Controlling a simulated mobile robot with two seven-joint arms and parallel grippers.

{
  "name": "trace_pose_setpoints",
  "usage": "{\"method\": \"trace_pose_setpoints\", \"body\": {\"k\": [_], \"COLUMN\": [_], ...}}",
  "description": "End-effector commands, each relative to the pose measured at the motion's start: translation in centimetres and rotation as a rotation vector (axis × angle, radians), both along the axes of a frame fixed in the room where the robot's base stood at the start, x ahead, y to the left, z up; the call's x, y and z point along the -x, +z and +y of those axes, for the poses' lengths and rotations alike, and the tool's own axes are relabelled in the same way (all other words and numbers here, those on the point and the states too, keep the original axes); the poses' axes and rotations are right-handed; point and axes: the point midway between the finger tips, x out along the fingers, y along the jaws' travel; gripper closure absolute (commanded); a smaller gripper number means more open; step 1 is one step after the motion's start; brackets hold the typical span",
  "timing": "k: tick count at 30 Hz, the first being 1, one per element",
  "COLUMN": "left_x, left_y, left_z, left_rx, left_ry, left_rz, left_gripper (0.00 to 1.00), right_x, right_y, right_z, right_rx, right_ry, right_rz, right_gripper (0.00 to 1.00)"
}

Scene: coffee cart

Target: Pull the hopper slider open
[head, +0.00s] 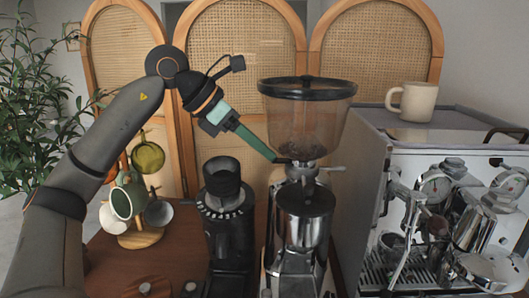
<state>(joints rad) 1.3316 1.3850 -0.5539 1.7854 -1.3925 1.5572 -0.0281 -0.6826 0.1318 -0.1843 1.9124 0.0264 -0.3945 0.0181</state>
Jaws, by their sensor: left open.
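The grinder's hopper (305,115) is a large clear, smoky funnel with a black lid, upright on the grinder (305,205). The slider (333,168) shows as a small metal tab sticking out to the right of the hopper's neck. My left gripper (276,158) reaches in from the upper left, its green fingers slanting down to the left side of the neck. It is open, though the gap between the fingers is hard to see from this side. I cannot tell whether the fingertips touch the neck. My right gripper is out of view.
A smaller black grinder (228,205) stands left of the hopper grinder, below my left gripper. A mug tree with hanging cups (130,200) is further left. The espresso machine (445,165) stands close on the right, with a beige mug (413,101) on top. Cane screens stand behind.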

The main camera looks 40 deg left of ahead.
Motion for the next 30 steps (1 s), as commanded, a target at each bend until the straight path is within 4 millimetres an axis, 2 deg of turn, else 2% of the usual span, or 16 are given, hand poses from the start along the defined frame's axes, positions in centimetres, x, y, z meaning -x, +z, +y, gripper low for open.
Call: {"method": "trace_pose_setpoints", "body": {"k": [6, 14, 26, 30], "left_x": [-0.92, -0.97, -0.95, -0.95], "left_y": [-1.05, -1.08, -1.04, -1.03], "left_z": [-0.49, -0.5, -0.49, -0.48], "left_rx": [0.0, 0.0, 0.0, 0.0], "left_ry": [0.0, 0.0, 0.0, 0.0], "left_rz": [0.001, 0.0, 0.0, -0.001], "left_gripper": [0.55, 0.55, 1.0, 1.0], "right_x": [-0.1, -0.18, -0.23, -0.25], "right_y": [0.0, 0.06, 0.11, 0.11], "right_z": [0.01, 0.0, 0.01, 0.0], "right_rx": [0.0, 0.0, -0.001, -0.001], "right_ry": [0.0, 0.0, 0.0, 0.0], "right_rz": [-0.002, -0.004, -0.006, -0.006], "right_gripper": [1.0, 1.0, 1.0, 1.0]}}
